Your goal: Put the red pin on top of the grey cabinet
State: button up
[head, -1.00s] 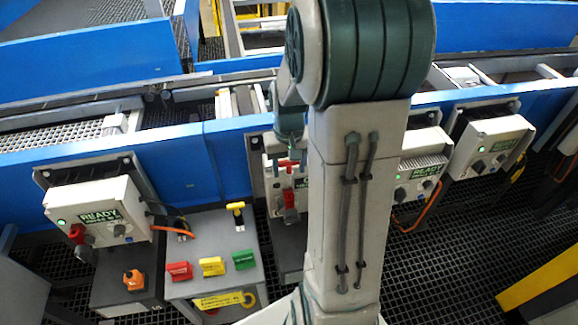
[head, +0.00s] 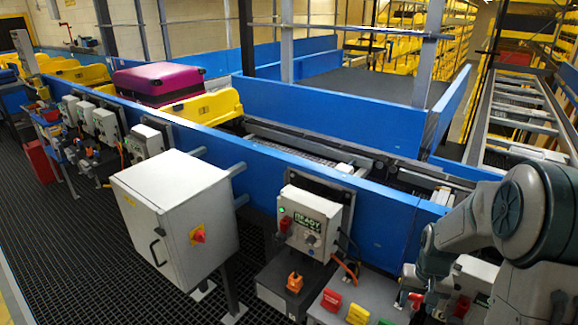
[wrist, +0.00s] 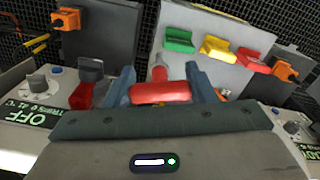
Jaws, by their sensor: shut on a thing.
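The grey cabinet (head: 175,215) stands left of centre in the head view, a light box with a black door handle and a red knob on a yellow plate. Its flat top (head: 172,176) is bare. My gripper (wrist: 162,84) is shut on the red pin (wrist: 160,93), whose red crossbar lies between the two blue-grey fingers in the wrist view. In the head view my gripper (head: 411,288) is at the lower right, well to the right of the cabinet. The pin is small and partly hidden there.
A control box marked READY (head: 310,222) stands between the cabinet and my arm. Below it is an orange knob (head: 294,283). A grey panel carries red, yellow and green blocks (wrist: 178,40). The blue conveyor wall (head: 385,215) runs behind. A purple suitcase (head: 158,82) lies farther back.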

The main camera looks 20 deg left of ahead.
aim_at(163, 182)
jog(key=u, duration=3)
jog(key=i, duration=2.85)
jog(key=z, duration=1.3)
